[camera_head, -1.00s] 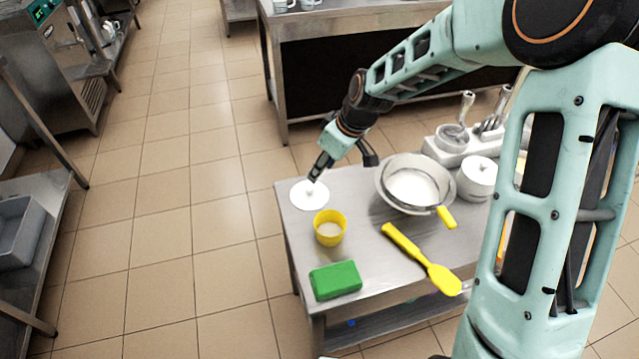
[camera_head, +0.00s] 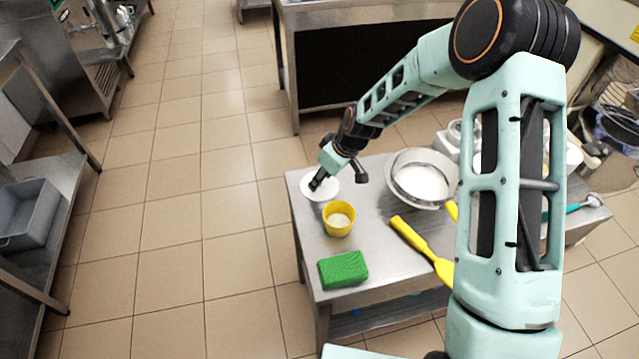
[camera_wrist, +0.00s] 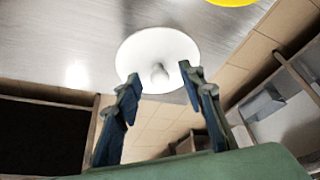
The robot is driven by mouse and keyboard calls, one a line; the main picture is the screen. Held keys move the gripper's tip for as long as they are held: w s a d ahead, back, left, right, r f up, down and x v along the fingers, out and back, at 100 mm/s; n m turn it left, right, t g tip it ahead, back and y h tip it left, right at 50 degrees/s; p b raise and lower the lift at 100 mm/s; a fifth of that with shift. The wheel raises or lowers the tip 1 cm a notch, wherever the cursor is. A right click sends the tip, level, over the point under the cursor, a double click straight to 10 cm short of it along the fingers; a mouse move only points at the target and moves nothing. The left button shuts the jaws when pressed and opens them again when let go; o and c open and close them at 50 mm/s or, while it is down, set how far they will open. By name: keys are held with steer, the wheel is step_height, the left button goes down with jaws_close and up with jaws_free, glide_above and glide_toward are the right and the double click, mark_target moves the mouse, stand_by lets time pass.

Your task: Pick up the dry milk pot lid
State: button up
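The pot lid (camera_head: 327,183) is a white round disc lying flat at the far left corner of the steel table (camera_head: 385,266). In the wrist view the lid (camera_wrist: 150,46) shows a small knob (camera_wrist: 159,73) at its middle. My gripper (camera_head: 316,184) is over the lid in the head view and hides part of it. In the wrist view my gripper (camera_wrist: 160,80) is open, its two blue fingers apart with the knob between their tips in the picture. I cannot tell whether the fingers touch the lid.
A yellow cup (camera_head: 339,229) stands just in front of the lid. A green sponge (camera_head: 342,270), a yellow spatula (camera_head: 411,238) and a metal bowl (camera_head: 408,197) are on the table too. Open floor (camera_head: 165,240) lies left of the table.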

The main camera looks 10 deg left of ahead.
steer(key=shift+f, duration=0.1)
steer(key=c, duration=0.9)
